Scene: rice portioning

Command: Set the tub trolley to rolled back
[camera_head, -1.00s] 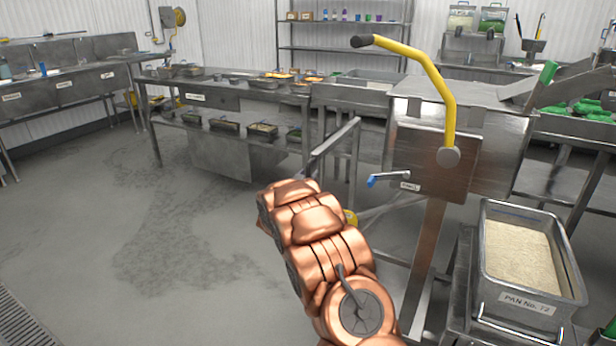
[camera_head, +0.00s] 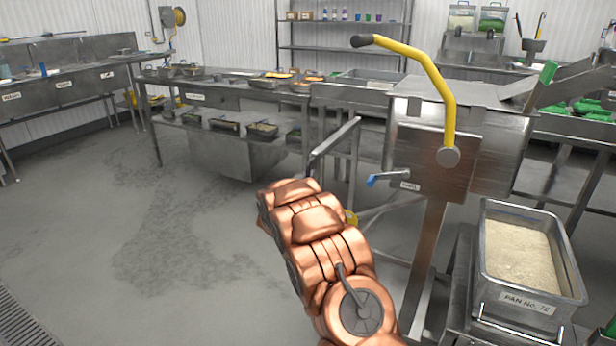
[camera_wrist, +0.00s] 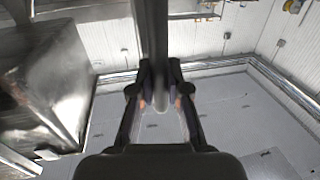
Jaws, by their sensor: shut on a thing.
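The tub trolley, a steel tub (camera_head: 495,150) on a frame, stands right of centre in the head view. It has a curved yellow lever (camera_head: 447,110) and a small blue-handled valve (camera_head: 385,178) on its front. A grey push bar (camera_head: 335,145) sticks out on its left side. In the wrist view my gripper (camera_wrist: 161,98) is shut on a dark bar (camera_wrist: 152,35), which looks like this push bar. In the head view my copper arm reaches toward the bar and hides my gripper and the lower left of the frame.
A steel counter (camera_head: 230,85) with trays stands behind, left of the tub. The grey floor (camera_head: 100,230) at left is clear, with a drain grate (camera_head: 20,320) in the corner.

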